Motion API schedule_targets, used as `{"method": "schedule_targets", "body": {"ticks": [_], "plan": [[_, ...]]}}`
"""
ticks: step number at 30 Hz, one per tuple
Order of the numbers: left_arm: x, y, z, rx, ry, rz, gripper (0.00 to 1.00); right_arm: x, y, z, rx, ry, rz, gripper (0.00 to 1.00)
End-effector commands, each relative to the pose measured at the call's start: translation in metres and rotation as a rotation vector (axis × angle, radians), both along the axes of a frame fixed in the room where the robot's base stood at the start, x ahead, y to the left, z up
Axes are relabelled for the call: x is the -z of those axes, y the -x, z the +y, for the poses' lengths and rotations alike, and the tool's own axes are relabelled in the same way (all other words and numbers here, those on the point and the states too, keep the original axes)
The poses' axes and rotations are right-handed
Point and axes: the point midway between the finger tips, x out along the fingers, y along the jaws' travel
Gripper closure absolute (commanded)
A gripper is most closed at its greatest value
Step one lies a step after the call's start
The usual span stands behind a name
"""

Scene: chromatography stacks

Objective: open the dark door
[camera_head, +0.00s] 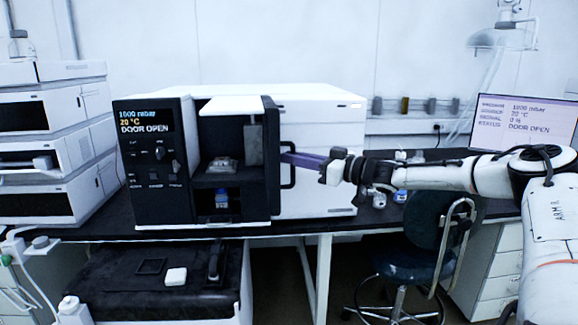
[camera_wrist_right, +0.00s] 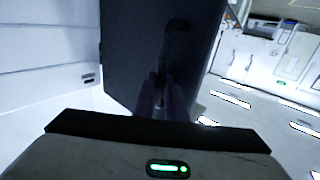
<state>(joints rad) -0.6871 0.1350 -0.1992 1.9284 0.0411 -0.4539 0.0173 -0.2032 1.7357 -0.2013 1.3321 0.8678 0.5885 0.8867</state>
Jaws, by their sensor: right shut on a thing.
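The dark door (camera_head: 272,160) of the instrument (camera_head: 153,190) stands swung out from the front, seen nearly edge-on at the right of the open chamber (camera_head: 222,150). Its black handle (camera_head: 289,172) faces right. My right gripper (camera_head: 300,160) reaches in from the right, its purple fingers shut on the handle. In the right wrist view the dark door panel (camera_wrist_right: 130,50) fills the middle, with the handle (camera_wrist_right: 176,38) running up from between my right fingers (camera_wrist_right: 165,97). The instrument's display (camera_head: 143,121) reads DOOR OPEN. My left gripper is not in view.
Inside the chamber are a shelf with a small clear item (camera_head: 223,164) and a blue-labelled vial (camera_head: 222,198) below. Stacked white units (camera_head: 45,150) stand at left. A chair (camera_head: 415,235) stands below my right arm. A monitor (camera_head: 525,122) is at the right.

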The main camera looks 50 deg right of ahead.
Motion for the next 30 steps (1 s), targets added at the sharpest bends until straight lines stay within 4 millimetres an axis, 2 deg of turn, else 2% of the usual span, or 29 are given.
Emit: {"method": "schedule_targets", "body": {"ticks": [1, 20, 21, 24, 30], "plan": [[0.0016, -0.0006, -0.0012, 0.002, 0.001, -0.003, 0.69, -0.0051, -0.0002, -0.0076, 0.010, 0.001, -0.004, 1.00], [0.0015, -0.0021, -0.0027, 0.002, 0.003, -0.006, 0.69, -0.0080, 0.0027, -0.0098, -0.016, -0.002, 0.004, 1.00], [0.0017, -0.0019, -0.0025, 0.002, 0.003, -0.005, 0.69, -0.0080, 0.0027, -0.0098, -0.016, -0.002, 0.004, 0.88], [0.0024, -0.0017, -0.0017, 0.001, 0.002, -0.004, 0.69, -0.0075, 0.0028, -0.0089, -0.018, -0.003, 0.004, 0.71], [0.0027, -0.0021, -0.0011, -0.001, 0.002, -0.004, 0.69, -0.0046, 0.0032, -0.0073, -0.023, -0.001, 0.007, 0.71]]}}
